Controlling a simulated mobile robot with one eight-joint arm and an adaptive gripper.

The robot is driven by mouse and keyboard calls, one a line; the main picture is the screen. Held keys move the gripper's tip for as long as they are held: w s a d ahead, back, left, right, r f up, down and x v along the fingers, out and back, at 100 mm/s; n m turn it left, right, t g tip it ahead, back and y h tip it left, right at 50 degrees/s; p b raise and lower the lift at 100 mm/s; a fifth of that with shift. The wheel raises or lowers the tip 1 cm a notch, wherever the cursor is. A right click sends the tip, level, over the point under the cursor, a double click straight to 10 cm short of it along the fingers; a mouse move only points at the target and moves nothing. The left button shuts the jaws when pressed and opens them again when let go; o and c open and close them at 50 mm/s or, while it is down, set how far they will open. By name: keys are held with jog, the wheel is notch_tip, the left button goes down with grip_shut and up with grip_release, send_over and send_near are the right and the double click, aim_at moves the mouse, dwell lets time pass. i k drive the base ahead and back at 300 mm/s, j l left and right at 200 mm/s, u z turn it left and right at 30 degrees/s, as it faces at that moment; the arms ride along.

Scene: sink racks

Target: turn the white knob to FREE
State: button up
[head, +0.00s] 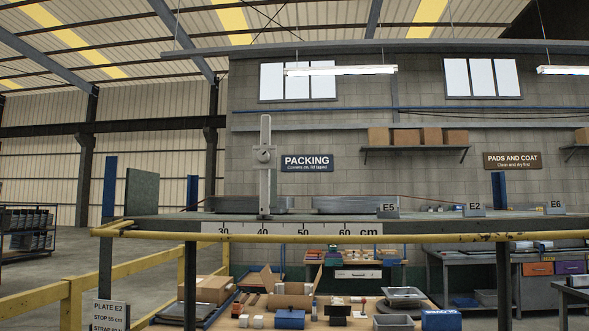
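A small round pale knob (264,155) sits on an upright grey metal post (265,190) in the head view. It looks like the white knob, but its exact colour and pointer direction are too small to tell. No FREE marking can be read. The post stands upright at the front edge of a grey bench (160,224), just above a ruler strip (290,229), near its 40 cm mark. My gripper does not show in this view.
A yellow rail (400,238) runs along the bench's front. Flat grey trays (355,204) lie behind the post. Tags E5 (388,209), E2 (474,209) and E6 (554,208) stand to the right. A table with boxes (208,290) shows below. A green panel (141,191) stands at left.

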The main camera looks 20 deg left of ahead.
aim_at(263, 156)
jog(key=u, duration=1.25)
